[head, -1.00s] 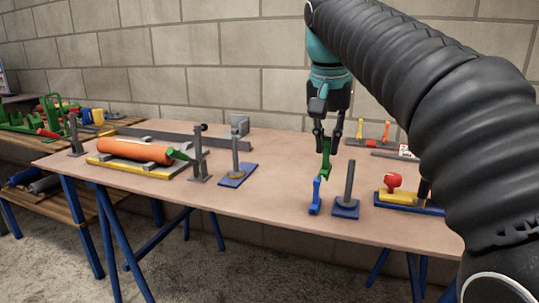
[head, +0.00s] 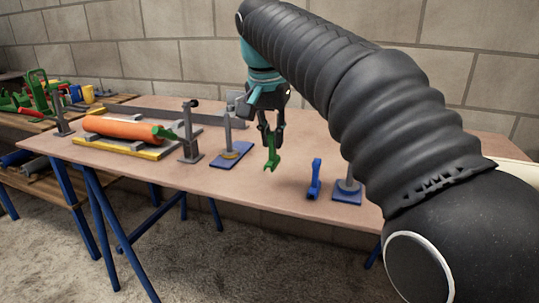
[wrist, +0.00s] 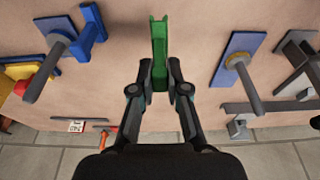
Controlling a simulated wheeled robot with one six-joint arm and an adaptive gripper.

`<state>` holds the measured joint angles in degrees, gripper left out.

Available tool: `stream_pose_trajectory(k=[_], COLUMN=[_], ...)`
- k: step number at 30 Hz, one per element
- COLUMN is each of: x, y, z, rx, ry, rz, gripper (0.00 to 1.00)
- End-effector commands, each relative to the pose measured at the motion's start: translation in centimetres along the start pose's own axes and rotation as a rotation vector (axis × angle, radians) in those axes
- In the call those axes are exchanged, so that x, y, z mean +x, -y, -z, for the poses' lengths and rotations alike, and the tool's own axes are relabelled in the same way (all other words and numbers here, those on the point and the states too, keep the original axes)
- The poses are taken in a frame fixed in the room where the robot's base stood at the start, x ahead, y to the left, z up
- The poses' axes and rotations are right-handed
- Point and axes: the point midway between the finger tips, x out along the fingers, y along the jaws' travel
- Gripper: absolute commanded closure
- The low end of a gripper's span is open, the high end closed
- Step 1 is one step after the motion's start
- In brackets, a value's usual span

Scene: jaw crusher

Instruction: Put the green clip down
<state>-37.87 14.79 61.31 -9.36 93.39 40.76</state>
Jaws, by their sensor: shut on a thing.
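The green clip (head: 271,154) is held upright below my gripper (head: 270,132) in the head view, over the middle of the table. In the wrist view the green clip (wrist: 159,50) stands out beyond the fingertips of my gripper (wrist: 159,88), which are shut on its near end. Bare table top lies around the clip in the wrist view. I cannot tell whether the clip's lower end touches the table or hangs just above it.
A blue clip (head: 314,178) stands right of the green clip, beside a post on a blue base (head: 346,190). Another blue-based post (head: 229,155) stands to the left. An orange roller (head: 125,128) lies further left. The table (head: 270,188) is clear around the green clip.

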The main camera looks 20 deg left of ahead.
Motion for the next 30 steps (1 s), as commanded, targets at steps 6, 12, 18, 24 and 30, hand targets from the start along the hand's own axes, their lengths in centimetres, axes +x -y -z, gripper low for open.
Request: stream_pose_trajectory(k=[6,12,18,24,30], x=[1.4,4.0,4.3,4.4,4.5], y=[0.6,0.5,0.5,0.5,0.5], z=[-0.4,-1.0,-1.1,-1.1,-1.1], rx=[0.002,0.003,0.003,0.003,0.003], ry=[0.001,0.001,0.000,0.000,0.000], rz=[-0.002,-0.001,0.000,-0.001,-0.001], gripper=[1.00,1.00,1.00,1.00,0.61])
